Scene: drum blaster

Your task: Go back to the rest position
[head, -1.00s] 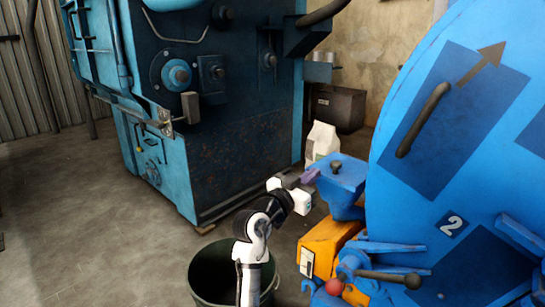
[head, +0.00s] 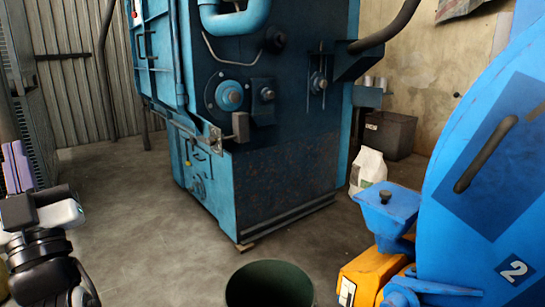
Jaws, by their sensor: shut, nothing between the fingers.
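My arm is at the left edge of the head view, folded with its end pointing up. My gripper (head: 17,165), with its purple fingers, is at the top of it. The fingers look closed and hold nothing. It is clear of the blue drum machine (head: 455,210) at the right, and of its small blue hopper (head: 388,212) with a dark knob on the lid.
A dark green bin (head: 270,285) stands on the floor at bottom centre. A large blue machine (head: 285,170) fills the middle. A white bag (head: 368,170) and a dark box (head: 390,135) are behind the hopper. Bare floor (head: 135,205) lies left of centre.

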